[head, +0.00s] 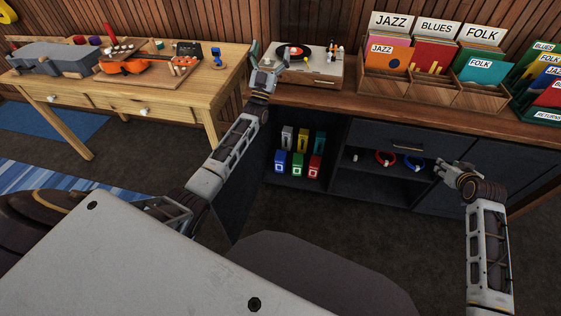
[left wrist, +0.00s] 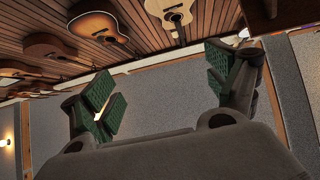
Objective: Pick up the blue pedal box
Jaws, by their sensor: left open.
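The blue pedal box (head: 281,163) stands upright in the open compartment of the dark cabinet (head: 338,190). It is at the left end of a front row, beside a green box (head: 297,164) and a red box (head: 315,165). My left gripper (head: 269,55) is open and empty, raised above the counter's left end, well above the blue box. The left wrist view shows its two green-padded fingers spread apart (left wrist: 165,92), with no box between them. My right gripper (head: 443,170) is in front of the cabinet's right part, away from the boxes; its jaw opening is unclear.
An open cabinet door (head: 233,195) stands just left of the compartment. Grey, yellow and teal boxes stand behind the front row. A record player (head: 318,68) and record bins (head: 430,88) stand on the counter (head: 390,114). A wooden workbench (head: 190,88) is at left.

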